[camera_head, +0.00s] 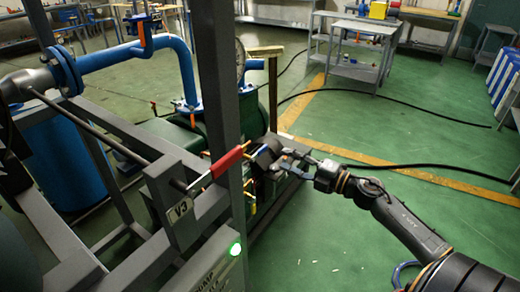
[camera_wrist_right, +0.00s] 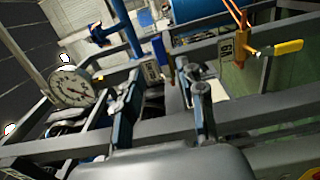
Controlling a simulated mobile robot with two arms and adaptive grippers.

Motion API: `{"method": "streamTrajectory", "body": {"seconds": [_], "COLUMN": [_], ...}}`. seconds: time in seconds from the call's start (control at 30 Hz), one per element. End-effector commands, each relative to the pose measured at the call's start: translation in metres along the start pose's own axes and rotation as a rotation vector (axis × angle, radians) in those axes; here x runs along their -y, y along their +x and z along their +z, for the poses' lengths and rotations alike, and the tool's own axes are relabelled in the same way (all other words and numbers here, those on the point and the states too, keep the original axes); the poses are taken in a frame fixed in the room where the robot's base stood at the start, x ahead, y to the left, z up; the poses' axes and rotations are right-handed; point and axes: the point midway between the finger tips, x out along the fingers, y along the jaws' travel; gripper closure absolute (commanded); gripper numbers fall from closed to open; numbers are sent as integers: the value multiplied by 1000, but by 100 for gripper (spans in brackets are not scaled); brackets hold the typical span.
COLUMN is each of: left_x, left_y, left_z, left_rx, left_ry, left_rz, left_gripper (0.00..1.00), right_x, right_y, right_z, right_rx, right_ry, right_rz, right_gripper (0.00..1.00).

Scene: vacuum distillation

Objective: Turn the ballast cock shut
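My right gripper (camera_head: 285,161) reaches in from the right, beside the dark frame and the green pump (camera_head: 175,140). In the right wrist view its two fingers (camera_wrist_right: 162,100) stand apart, with no object clearly held between them. A small yellow-handled cock (camera_head: 249,183) shows low beside the dark upright, left of the gripper. A yellow lever on a brass body (camera_wrist_right: 288,47) shows at the upper right of the wrist view, outside the fingers. I cannot tell for certain which is the ballast cock. My left gripper is not in view.
A red-handled lever (camera_head: 228,160) lies near the V3 plate (camera_head: 180,209), left of my gripper. The dark upright (camera_head: 218,80) hides part of the pump. A dial gauge (camera_wrist_right: 72,86) stands at the left of the wrist view. The green floor (camera_head: 340,225) to the right is mostly open.

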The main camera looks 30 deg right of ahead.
Motion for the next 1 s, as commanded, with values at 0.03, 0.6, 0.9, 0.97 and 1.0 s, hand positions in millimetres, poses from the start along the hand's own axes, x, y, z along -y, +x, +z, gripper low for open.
{"method": "streamTrajectory", "body": {"seconds": [0.03, 0.6, 0.9, 0.97, 1.0], "left_x": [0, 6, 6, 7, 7], "left_y": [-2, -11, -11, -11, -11], "left_z": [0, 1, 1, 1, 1], "left_rx": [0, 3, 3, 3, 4], "left_ry": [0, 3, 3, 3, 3], "left_rz": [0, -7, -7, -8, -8], "left_gripper": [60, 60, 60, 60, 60], "right_x": [-3, -1, 0, 0, 0], "right_y": [10, 89, 94, 94, 94], "right_z": [1, 1, 0, 0, 0], "right_rx": [-1, 2, 1, 1, 1], "right_ry": [-2, 2, 0, 0, 1], "right_rz": [4, 2, -1, -1, -1], "right_gripper": [60, 60, 60, 60, 64]}}
